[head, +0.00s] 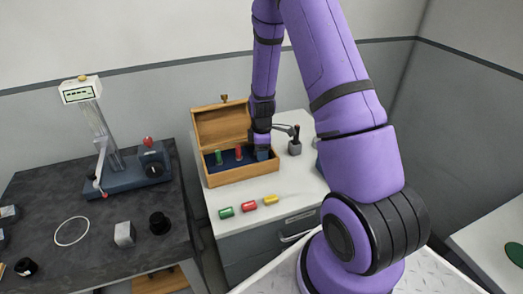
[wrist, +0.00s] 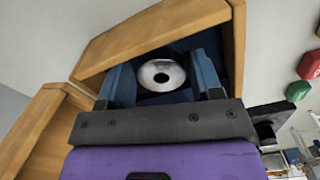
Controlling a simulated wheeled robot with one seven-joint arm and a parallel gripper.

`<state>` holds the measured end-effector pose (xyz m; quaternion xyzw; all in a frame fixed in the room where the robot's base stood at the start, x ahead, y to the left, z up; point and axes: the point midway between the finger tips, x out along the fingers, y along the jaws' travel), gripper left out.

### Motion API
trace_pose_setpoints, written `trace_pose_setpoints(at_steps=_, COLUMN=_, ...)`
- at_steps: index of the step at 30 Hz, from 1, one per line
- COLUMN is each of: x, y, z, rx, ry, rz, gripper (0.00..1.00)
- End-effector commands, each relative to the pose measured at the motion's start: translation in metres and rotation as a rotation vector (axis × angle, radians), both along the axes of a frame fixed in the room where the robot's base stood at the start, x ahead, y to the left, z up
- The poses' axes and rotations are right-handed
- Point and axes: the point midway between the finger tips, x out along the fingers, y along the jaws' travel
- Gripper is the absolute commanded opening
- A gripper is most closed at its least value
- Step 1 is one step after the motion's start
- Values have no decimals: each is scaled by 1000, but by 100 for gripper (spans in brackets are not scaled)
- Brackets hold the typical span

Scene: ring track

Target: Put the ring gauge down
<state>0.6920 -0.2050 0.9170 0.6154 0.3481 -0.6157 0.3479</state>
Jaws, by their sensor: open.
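The ring gauge (wrist: 148,74), a shiny steel ring with a dark hole, lies on the dark blue lining inside the open wooden box (wrist: 178,22). My gripper (wrist: 161,66) is open, with one blue finger on each side of the ring gauge. I cannot tell whether the fingers touch it. In the head view my gripper (head: 262,153) reaches down into the right end of the wooden box (head: 240,178), and the ring gauge is hidden there.
Green (head: 218,157) and red (head: 238,152) plugs stand in the box. Green (head: 226,212), red (head: 249,206) and yellow (head: 271,199) pieces lie in front. A small stand (head: 295,147) is close right of my gripper. A height gauge (head: 128,178) stands on the dark bench.

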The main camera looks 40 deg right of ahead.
Motion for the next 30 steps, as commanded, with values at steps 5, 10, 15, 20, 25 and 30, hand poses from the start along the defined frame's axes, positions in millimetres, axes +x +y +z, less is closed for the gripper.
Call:
trace_pose_setpoints(at_steps=5, x=1, y=0, z=16, rx=-1, ry=-3, rz=1, gripper=60)
trace_pose_setpoints(at_steps=10, x=1, y=0, z=45, rx=-1, ry=-5, rz=0, gripper=60)
trace_pose_setpoints(at_steps=15, x=1, y=0, z=77, rx=0, ry=-4, rz=0, gripper=60)
trace_pose_setpoints(at_steps=20, x=1, y=0, z=101, rx=-1, ry=-4, rz=0, gripper=60)
trace_pose_setpoints(at_steps=25, x=1, y=0, z=117, rx=0, ry=-2, rz=0, gripper=60)
trace_pose_setpoints(at_steps=30, x=-1, y=4, z=133, rx=-3, ry=-12, rz=-19, gripper=60)
